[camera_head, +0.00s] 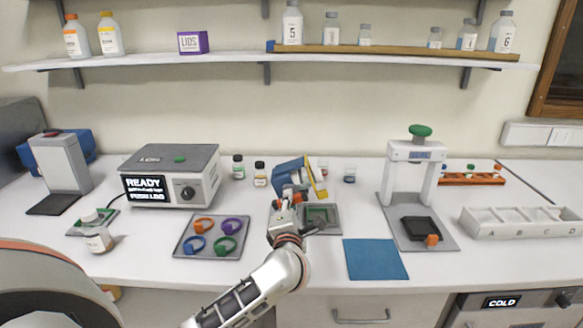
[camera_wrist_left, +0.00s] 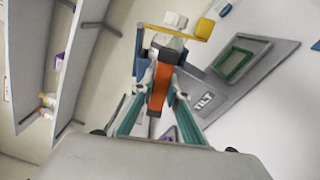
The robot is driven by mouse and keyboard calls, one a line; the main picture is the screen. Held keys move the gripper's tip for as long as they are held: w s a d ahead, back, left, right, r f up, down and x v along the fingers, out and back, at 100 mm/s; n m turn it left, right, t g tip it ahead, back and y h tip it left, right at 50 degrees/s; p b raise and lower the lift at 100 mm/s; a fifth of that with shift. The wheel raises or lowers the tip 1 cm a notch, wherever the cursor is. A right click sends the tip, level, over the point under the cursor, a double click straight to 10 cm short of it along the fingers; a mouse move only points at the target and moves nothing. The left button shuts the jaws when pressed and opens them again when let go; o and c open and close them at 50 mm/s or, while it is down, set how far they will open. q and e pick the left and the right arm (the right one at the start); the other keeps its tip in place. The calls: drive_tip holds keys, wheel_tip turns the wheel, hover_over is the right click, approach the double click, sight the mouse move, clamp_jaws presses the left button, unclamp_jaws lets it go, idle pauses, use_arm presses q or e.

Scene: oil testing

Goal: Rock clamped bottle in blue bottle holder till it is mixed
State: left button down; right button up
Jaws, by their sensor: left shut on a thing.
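The blue bottle holder (camera_head: 289,174) is held tilted above the back middle of the bench, with a yellow bar (camera_head: 317,179) across its right end. My left gripper (camera_head: 285,205) is below it, shut on its orange handle (camera_wrist_left: 160,88). The wrist view shows the yellow bar (camera_wrist_left: 176,32) across the far end and a pale bottle part (camera_wrist_left: 174,19) beyond it. Most of the clamped bottle is hidden, so its contents cannot be seen. A grey plate with a green frame (camera_wrist_left: 240,60), marked TILT, lies beside and below the holder. My right gripper is not in view.
A tray of coloured rings (camera_head: 212,249) and a blue mat (camera_head: 375,260) lie in front. Small bottles (camera_head: 259,175) stand behind, left of the holder. A white press (camera_head: 388,178) stands right, and a READY box (camera_head: 170,176) left.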

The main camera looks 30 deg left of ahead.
use_arm(q)
drive_tip(key=shift+m, duration=0.4)
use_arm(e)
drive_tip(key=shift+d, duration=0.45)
